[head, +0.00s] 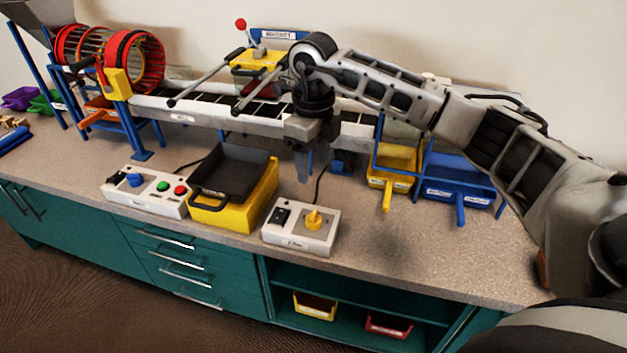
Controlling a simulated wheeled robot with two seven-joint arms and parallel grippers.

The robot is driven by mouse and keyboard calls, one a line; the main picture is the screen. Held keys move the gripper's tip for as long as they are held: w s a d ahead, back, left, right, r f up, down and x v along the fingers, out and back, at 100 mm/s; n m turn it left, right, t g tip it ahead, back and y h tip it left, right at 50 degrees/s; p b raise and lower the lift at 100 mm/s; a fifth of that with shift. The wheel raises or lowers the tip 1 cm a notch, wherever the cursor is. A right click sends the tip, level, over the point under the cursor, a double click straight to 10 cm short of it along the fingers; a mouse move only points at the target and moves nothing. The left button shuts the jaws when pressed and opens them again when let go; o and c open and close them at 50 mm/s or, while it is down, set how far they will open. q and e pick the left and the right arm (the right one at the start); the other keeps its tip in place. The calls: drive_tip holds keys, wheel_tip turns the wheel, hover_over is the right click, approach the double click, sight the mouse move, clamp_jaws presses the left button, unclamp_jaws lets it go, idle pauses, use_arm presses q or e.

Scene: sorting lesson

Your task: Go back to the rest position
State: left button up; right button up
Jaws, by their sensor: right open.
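My right gripper (303,160) hangs fingers down over the workbench, at the end of my right arm coming in from the right. It is open and I see nothing between its fingers. It is in front of the conveyor and above the back of a white control box with a yellow knob (314,219); I see no contact with the box. The arm hides part of the conveyor and wall behind it. My left gripper does not show.
A conveyor (215,116) runs along the back, with a red drum (140,62) at left. A black tray on a yellow box (235,205) and a button box (146,190) stand left of the gripper. Yellow (391,180) and blue (458,188) bins stand right. The counter's (420,250) front right is clear.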

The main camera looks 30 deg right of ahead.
drive_tip(key=shift+r, duration=0.6)
